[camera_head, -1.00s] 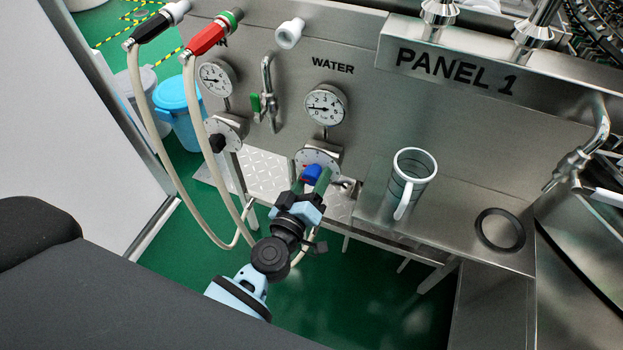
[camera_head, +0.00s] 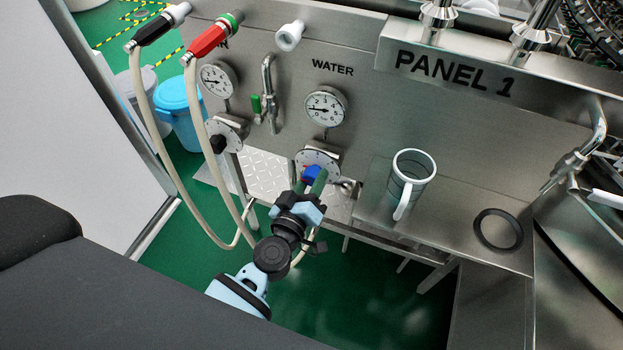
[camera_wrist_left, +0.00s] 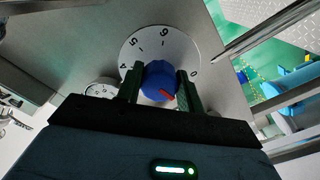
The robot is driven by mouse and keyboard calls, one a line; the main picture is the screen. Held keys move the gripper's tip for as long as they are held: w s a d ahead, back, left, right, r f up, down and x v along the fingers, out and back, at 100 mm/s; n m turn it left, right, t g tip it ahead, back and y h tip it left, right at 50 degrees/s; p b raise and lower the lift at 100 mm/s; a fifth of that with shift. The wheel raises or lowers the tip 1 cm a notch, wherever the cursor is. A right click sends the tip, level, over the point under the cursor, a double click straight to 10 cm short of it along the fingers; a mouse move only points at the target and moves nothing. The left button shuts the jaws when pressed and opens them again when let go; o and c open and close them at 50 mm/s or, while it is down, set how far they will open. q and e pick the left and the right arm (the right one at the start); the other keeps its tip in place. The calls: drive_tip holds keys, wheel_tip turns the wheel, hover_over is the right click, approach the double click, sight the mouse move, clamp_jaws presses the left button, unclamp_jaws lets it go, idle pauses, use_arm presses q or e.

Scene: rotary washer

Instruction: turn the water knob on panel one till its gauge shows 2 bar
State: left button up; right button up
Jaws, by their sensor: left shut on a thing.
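The blue water knob (camera_head: 312,174) sits on a round numbered dial (camera_head: 331,158) low on the steel panel, below the WATER label. In the left wrist view the knob (camera_wrist_left: 159,82) shows a red mark toward its lower right. My left gripper (camera_head: 314,181) is shut on the knob, with green fingers on both sides of it. The water gauge (camera_head: 326,107) is above the dial; its needle points to the left, but the exact value is too small to read. My right gripper is not in view.
A second gauge (camera_head: 217,79) and a black knob (camera_head: 217,143) are to the left. A steel tap (camera_head: 268,92) stands between the gauges. A white mug (camera_head: 409,182) and a black ring (camera_head: 498,230) are on the steel shelf at right. Hoses (camera_head: 205,155) hang at left.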

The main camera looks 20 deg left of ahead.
use_arm(q)
drive_tip(key=shift+r+m+p, duration=0.2)
drive_tip(key=shift+m+p, duration=0.7)
drive_tip(key=shift+m, duration=0.2)
drive_tip(key=m+p, duration=0.3)
drive_tip(key=m, duration=0.1)
drive_tip(key=shift+a, duration=0.1)
drive_tip(key=shift+f+m+p, duration=0.2)
drive_tip(key=shift+m+p, duration=1.05)
drive_tip(key=shift+m, duration=0.85)
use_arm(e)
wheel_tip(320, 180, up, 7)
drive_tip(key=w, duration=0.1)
use_arm(q)
drive_tip(key=o, duration=1)
drive_tip(key=shift+s, duration=0.1)
drive_tip(key=s, duration=0.7)
drive_tip(key=shift+s+a, duration=0.2)
drive_tip(key=shift+s, duration=0.1)
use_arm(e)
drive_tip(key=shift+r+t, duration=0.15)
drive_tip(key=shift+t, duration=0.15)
